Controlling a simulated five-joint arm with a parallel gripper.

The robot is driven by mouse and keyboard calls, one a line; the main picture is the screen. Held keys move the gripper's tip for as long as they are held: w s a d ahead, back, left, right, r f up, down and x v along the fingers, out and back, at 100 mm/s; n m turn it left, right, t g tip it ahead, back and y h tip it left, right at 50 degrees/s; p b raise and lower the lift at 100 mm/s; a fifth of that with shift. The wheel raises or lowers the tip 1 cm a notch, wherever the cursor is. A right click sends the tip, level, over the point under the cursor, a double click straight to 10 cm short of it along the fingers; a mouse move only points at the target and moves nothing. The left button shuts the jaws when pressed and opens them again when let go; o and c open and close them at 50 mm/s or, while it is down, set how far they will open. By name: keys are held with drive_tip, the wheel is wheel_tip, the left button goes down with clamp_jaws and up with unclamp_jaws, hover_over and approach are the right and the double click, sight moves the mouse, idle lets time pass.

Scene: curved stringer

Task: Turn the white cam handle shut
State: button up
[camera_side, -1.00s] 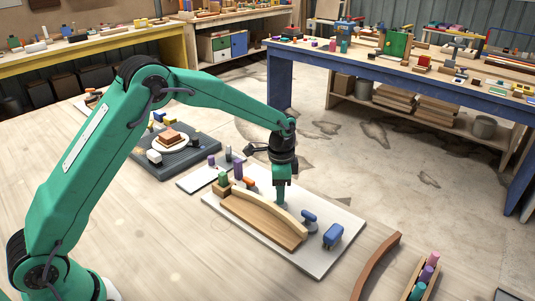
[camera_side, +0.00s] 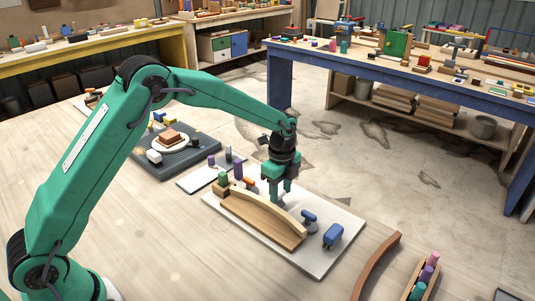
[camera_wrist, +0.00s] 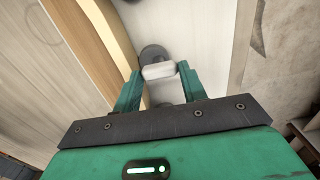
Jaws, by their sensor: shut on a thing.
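My gripper (camera_side: 283,194) points down over the far side of the white board (camera_side: 318,266), beside the curved wooden stringer (camera_side: 262,215). In the wrist view its two green fingers (camera_wrist: 159,86) are shut on the white cam handle (camera_wrist: 159,71), one finger at each end. A dark grey round disc (camera_wrist: 152,52) shows just beyond the handle. The stringer (camera_wrist: 112,45) runs along the left of the fingers. In the side view the fingers mostly hide the white handle.
Blue-topped clamp (camera_side: 309,217) and blue block (camera_side: 333,235) stand on the board's right part. An orange piece (camera_side: 249,183) and a green peg (camera_side: 223,179) are at its left end. A brown curved strip (camera_side: 376,267) lies to the right. The near tabletop is clear.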

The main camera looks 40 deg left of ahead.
sight(280, 192)
drive_tip(key=shift+a, duration=0.35)
drive_tip(key=o, duration=1)
drive_tip(key=shift+f, duration=0.1)
drive_tip(key=shift+s, duration=0.15)
drive_tip(key=shift+w+d+r, duration=0.1)
drive_tip(key=shift+w+r, duration=0.05)
drive_tip(key=shift+r, duration=1.95)
drive_tip(key=shift+w+d+r, duration=0.1)
drive_tip(key=shift+w+r, duration=0.05)
drive_tip(key=shift+r, duration=1.95)
